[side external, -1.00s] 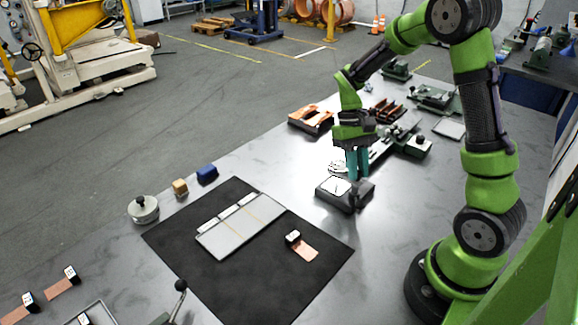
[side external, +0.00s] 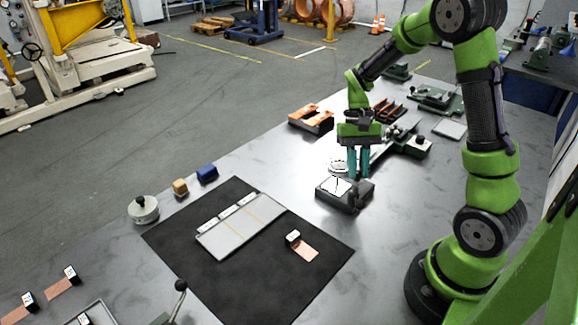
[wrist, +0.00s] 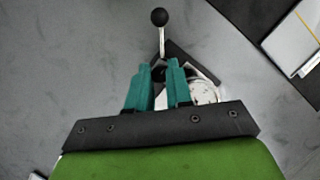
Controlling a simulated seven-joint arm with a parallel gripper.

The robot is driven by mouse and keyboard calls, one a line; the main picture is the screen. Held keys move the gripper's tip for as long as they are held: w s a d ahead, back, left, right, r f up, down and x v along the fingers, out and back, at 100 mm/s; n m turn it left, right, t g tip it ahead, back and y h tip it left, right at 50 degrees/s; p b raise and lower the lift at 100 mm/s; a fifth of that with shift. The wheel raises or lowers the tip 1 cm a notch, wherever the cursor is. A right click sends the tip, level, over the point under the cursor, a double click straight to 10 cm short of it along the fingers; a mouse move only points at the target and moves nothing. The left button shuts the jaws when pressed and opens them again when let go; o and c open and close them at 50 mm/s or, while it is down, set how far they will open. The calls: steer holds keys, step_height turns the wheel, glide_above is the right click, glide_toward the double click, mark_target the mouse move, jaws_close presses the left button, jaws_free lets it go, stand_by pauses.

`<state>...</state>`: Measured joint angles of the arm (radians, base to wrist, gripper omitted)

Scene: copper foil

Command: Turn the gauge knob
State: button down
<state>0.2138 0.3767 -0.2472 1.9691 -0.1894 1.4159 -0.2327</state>
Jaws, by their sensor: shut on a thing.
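The gauge (side external: 333,198) is a dark block with a white face, standing on the grey bench beyond the black mat in the side view. My gripper (side external: 358,176) points down at its far right edge. In the wrist view its two teal fingers (wrist: 158,68) are close together with a small dark part, the gauge knob (wrist: 158,74), between their tips. The gripper is shut on it. The fingers hide most of the knob, and the knob cannot be made out in the side view.
A black ball-ended lever (wrist: 160,18) stands ahead of the fingers in the wrist view. The black mat (side external: 190,255) holds a grey tray (side external: 235,232). Copper parts (side external: 310,119) and a green device (side external: 415,146) stand behind.

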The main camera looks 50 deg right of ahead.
steer(key=c, duration=1)
jaws_free()
steer(key=v, duration=1.7)
steer(key=shift+a, duration=0.1)
steer(key=shift+s+a+r+n+t+h, duration=0.15)
steer(key=shift+s+a+n+t, duration=0.6)
steer(key=shift+s+a+t, duration=1.65)
steer(key=shift+s+a+f+n+t+h, duration=0.2)
steer(key=shift+s+a+n+t, duration=0.75)
steer(key=shift+a, duration=2.7)
steer(key=shift+s+a+r+n+t+h, duration=0.25)
steer(key=shift+s+a+n+t, duration=0.35)
steer(key=shift+s+a+t, duration=1.85)
steer(key=shift+w+a+g, duration=0.5)
steer(key=shift+w+a, duration=0.05)
steer(key=shift+w, duration=0.1)
